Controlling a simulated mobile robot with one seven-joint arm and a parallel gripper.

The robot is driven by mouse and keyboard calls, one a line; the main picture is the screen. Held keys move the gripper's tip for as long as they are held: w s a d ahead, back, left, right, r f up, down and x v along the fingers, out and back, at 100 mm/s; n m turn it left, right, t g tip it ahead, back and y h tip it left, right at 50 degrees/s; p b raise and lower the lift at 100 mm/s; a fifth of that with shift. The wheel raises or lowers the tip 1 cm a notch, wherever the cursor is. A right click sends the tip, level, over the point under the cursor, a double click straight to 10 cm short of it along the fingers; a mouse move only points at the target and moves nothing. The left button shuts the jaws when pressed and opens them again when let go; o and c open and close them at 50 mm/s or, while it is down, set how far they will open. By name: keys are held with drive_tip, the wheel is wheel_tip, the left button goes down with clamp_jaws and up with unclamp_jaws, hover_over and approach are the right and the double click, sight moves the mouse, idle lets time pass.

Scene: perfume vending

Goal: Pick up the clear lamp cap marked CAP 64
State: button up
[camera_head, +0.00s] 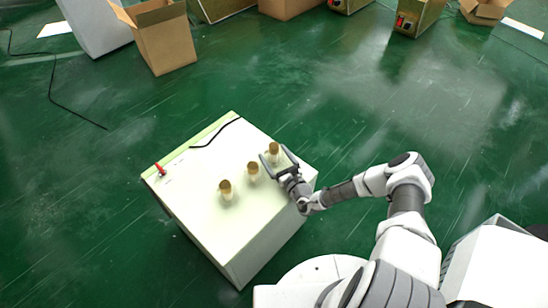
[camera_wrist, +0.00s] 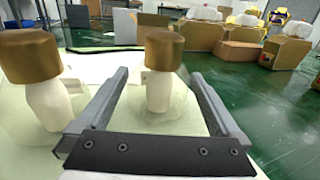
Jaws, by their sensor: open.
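Three pale bottles with gold-brown caps stand upright in a row on a white box-shaped stand (camera_head: 190,215): a near one (camera_head: 226,190), a middle one (camera_head: 253,171) and a far one (camera_head: 274,150). My gripper (camera_head: 277,158) is open at the far bottle. In the wrist view, this bottle (camera_wrist: 159,85) stands between the spread fingers of my gripper (camera_wrist: 160,76), with gaps on both sides. Another capped bottle (camera_wrist: 36,90) stands left of the left finger. No marking CAP 64 and no clear lamp cap can be made out.
A red item (camera_head: 160,169) and a black cable (camera_head: 217,133) lie toward the stand's far left edge. Open cardboard boxes (camera_head: 163,42) stand on the green floor at the back. The floor (camera_head: 330,90) beyond the stand is clear.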

drive_tip(key=shift+w+a, duration=0.15)
drive_tip(key=shift+w, duration=0.2)
drive_tip(key=c, duration=1.1)
drive_tip(key=shift+r, duration=0.1)
drive_tip(key=shift+c, duration=0.2)
